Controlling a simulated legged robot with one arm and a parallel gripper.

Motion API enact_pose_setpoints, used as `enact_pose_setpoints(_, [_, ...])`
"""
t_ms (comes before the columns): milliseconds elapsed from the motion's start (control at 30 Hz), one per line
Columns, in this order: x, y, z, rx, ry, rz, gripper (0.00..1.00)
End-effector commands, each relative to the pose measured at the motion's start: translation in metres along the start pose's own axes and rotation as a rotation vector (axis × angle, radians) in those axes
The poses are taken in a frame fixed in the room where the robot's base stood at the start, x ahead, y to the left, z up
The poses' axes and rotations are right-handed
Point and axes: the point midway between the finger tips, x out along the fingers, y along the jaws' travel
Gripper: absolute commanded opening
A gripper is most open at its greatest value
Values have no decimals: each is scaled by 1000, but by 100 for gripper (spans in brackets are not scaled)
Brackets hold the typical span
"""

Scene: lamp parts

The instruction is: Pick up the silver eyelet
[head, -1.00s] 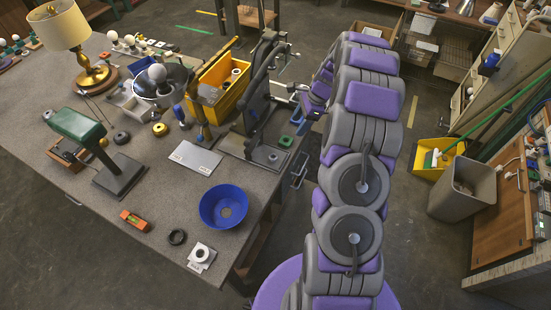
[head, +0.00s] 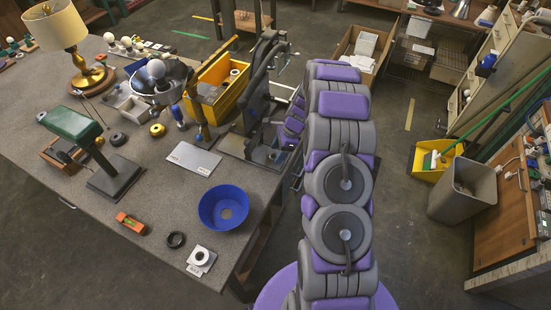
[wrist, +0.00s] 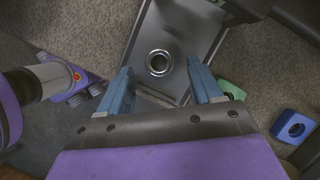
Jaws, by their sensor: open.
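The silver eyelet (wrist: 159,62) is a shiny ring with a dark hole. It lies on the flat metal base plate (wrist: 151,84) of a press-like stand, upper middle in the wrist view. My gripper (wrist: 160,68) is open, with one blue finger on each side of the eyelet in the picture and nothing between them. The gap in height between fingertips and eyelet is hard to tell. In the head view the stand (head: 262,90) is at the bench's right edge, and my arm hides much of the gripper.
A green block (wrist: 231,89) and a blue block with a hole (wrist: 294,127) lie right of the plate. A dark part of the stand (wrist: 247,8) rises at top right. A yellow bin (head: 217,88), metal plate (head: 193,158) and blue bowl (head: 224,207) are on the bench.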

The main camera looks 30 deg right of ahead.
Motion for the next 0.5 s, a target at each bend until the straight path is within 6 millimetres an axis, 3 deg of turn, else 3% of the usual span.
enact_pose_setpoints(100, [16, -1, -2, 0, -2, 2, 65])
enact_pose_setpoints(333, [16, -4, -13, 3, -15, 5, 65])
enact_pose_setpoints(500, [16, -3, -12, 3, -13, 5, 49])
